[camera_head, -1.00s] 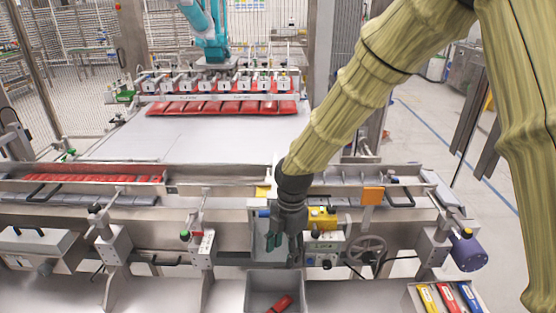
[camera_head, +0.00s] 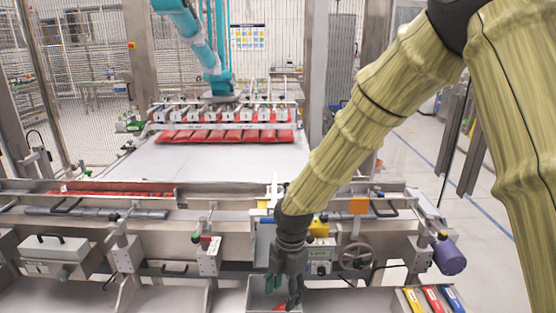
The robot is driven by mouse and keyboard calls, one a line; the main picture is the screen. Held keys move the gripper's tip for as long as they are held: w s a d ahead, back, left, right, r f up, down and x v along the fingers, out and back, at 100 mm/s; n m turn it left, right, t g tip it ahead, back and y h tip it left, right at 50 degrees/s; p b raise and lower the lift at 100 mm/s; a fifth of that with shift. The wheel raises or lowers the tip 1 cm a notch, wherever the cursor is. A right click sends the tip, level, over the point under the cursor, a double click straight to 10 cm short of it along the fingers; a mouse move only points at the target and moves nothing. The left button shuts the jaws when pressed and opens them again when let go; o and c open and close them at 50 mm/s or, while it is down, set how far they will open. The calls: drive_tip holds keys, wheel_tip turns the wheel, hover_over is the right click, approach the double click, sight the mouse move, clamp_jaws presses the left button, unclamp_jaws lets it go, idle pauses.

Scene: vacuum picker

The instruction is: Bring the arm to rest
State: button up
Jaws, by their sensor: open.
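My arm, in a yellowish ribbed sleeve, comes in from the upper right of the head view. My gripper (camera_head: 287,287) points down at the lower middle, over the grey bin (camera_head: 255,284) at the front edge. Its fingers are apart, and I see nothing held between them. A red item (camera_head: 281,307) lies in the bin, partly hidden by the fingers. I cannot tell whether the fingertips touch it.
A conveyor rail with a handwheel (camera_head: 355,253) and a purple motor (camera_head: 449,255) runs behind the bin. A holder with yellow, red and blue items (camera_head: 432,299) stands at lower right. A teal robot (camera_head: 196,40) holds a picker bar over red packs (camera_head: 226,136).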

drive_tip(key=s+d+f+m, duration=0.3)
drive_tip(key=s+f+m, duration=0.15)
drive_tip(key=f, duration=0.35)
drive_tip(key=s+d+f+m+y, duration=0.1)
drive_tip(key=s+d+f+m, duration=0.3)
drive_tip(key=f, duration=0.3)
drive_tip(key=s+d+f+m, duration=0.1)
drive_tip(key=s+f+m, duration=0.45)
drive_tip(key=f, duration=0.25)
drive_tip(key=s+d+f+m+h, duration=0.1)
drive_tip(key=s+d+f+m, duration=0.3)
drive_tip(key=s, duration=0.5)
drive_tip(key=s+d+f+m+t+h, duration=0.1)
drive_tip(key=s+d+f+m, duration=0.4)
drive_tip(key=s+d+m, duration=0.3)
drive_tip(key=shift+s+d+m, duration=0.4)
drive_tip(key=shift+d+m, duration=0.25)
drive_tip(key=shift+m, duration=0.15)
drive_tip(key=shift+d+f, duration=0.1)
